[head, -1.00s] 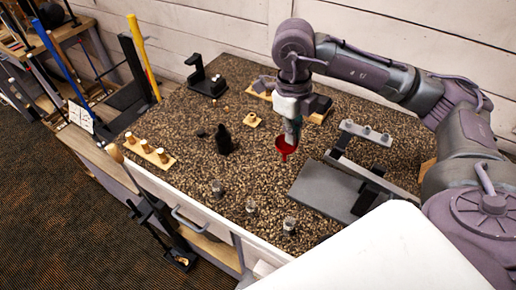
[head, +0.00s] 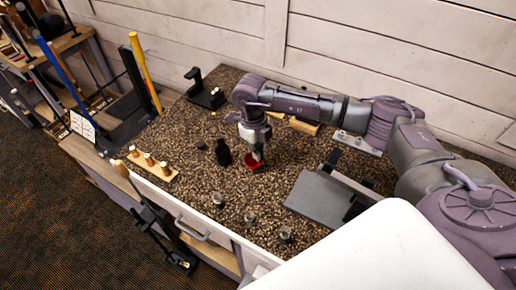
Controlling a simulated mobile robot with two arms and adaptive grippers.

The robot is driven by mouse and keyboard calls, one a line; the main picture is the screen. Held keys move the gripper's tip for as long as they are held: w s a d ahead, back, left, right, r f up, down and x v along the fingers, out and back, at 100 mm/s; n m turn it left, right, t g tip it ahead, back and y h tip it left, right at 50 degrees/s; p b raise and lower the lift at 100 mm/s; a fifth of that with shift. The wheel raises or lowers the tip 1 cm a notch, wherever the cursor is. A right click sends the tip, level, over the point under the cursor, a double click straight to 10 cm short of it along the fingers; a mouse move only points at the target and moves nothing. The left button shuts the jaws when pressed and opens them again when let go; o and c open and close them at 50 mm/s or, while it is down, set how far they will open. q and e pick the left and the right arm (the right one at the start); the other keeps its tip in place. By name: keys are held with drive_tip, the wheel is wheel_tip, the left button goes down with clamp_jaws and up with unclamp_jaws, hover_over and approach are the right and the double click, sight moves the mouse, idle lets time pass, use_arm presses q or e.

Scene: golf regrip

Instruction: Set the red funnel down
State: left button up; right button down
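The red funnel (head: 252,168) is at the fingertips of my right gripper (head: 257,156), low over the speckled bench top (head: 195,135). The gripper appears shut on the funnel and hides part of it. I cannot tell whether the funnel touches the bench. A black bottle (head: 222,153) stands just to its left, apart from it. My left gripper is not in view.
Several small glass jars, one of them here (head: 218,198), stand along the front edge. A grey tray (head: 318,198) lies to the right. A wooden rack (head: 155,167) is at left and a black stand (head: 205,92) behind. Bench between bottle and rack is clear.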

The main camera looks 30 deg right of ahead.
drive_tip(key=shift+f, duration=0.2)
drive_tip(key=c, duration=1.3)
unclamp_jaws()
drive_tip(key=shift+r, duration=0.15)
drive_tip(key=shift+w+a+r+b, duration=0.15)
drive_tip(key=shift+r+b, duration=0.6)
drive_tip(key=shift+r, duration=1.25)
drive_tip(key=shift+w+a+r+b, duration=0.15)
drive_tip(key=shift+r+b, duration=0.65)
drive_tip(key=shift+r, duration=1.25)
drive_tip(key=shift+w+a+r+b, duration=0.15)
drive_tip(key=shift+r+b, duration=0.6)
drive_tip(key=shift+r, duration=1.25)
drive_tip(key=shift+d, duration=0.1)
